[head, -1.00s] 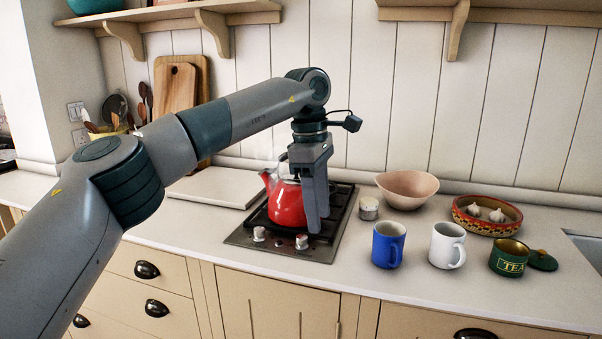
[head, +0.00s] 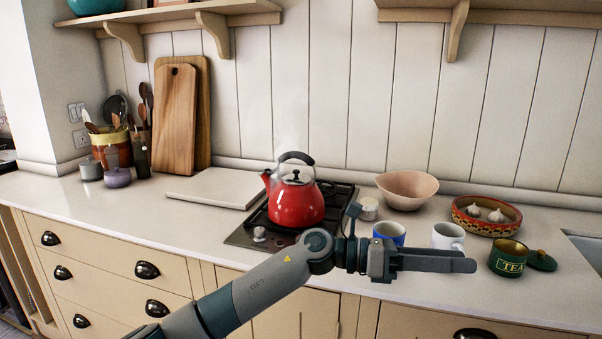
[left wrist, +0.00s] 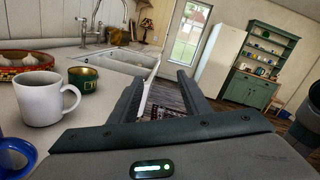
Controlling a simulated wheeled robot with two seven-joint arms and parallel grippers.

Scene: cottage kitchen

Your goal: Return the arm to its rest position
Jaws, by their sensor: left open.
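My left gripper (head: 470,262) is low in the head view, in front of the counter's front edge, with its fingers pointing right. It is open, and the left wrist view shows nothing between its fingers (left wrist: 165,92). My left arm comes up from the bottom and hides part of the drawers and cupboard doors. The gripper overlaps the lower parts of the blue mug (head: 390,233) and the white mug (head: 448,236) in the head view. My right gripper is in neither view.
A red kettle (head: 296,204) stands on the hob (head: 243,238) with faint steam above it. A green tea tin (head: 508,258), its lid (head: 542,260), a garlic dish (head: 486,228), a pink bowl (head: 407,190) and a small pot (head: 369,209) are on the counter (head: 120,215).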

